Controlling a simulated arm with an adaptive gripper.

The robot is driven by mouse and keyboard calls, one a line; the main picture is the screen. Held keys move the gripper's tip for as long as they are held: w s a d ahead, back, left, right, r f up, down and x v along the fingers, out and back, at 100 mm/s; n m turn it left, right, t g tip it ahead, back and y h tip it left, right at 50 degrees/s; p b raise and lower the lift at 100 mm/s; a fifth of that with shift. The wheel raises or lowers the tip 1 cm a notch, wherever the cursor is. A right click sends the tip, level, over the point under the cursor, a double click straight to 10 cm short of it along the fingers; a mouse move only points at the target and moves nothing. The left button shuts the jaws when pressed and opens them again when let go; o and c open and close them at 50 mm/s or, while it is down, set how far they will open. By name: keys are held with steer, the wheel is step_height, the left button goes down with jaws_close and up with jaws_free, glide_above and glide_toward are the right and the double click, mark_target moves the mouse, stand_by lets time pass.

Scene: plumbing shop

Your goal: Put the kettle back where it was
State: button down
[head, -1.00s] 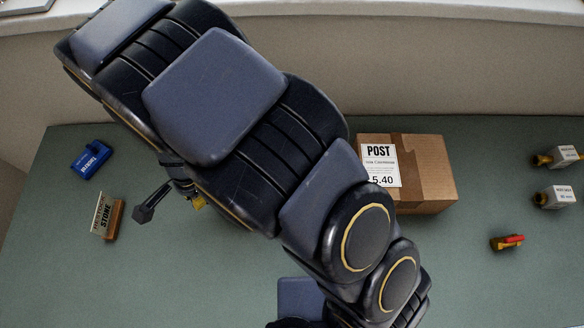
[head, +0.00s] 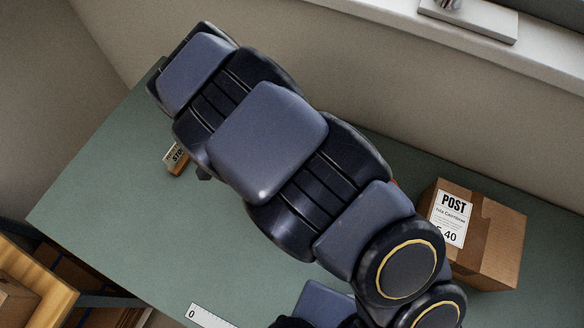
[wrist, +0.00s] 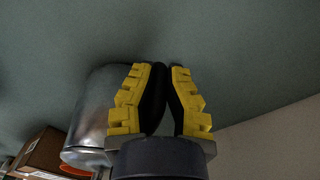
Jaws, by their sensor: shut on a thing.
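My gripper (wrist: 160,72) shows in the wrist view with its yellow fingers closed around a dark, narrow part between them, which looks like the kettle's handle. A shiny silver metal cylinder, which looks like the kettle body (wrist: 92,112), is just left of the fingers. How the dark part joins it is not clear. In the head view my arm covers the gripper and the kettle. Whether the kettle touches the table cannot be told.
The green table (head: 120,200) has clear room at its left and front. A POST carton (head: 490,235) stands at the right. A small STORE sign (head: 177,160) is partly behind my arm. A white ruler-like strip (head: 205,317) lies at the front. The wall is behind.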

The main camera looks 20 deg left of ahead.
steer(key=shift+m, duration=0.3)
steer(key=a, duration=0.2)
steer(key=a+r, duration=0.1)
steer(key=a, duration=0.1)
steer(key=a+r, duration=0.1)
steer(key=a, duration=0.1)
steer(key=shift+r, duration=0.1)
steer(key=w+a+r+m, duration=0.2)
steer(key=w+a+r, duration=0.1)
steer(key=a+r, duration=0.15)
steer(key=shift+h, duration=0.3)
step_height(320, 180, down, 8)
steer(key=shift+a+r, duration=0.1)
steer(key=shift+a, duration=0.05)
steer(key=c, duration=1.2)
jaws_free()
steer(key=shift+o, duration=0.2)
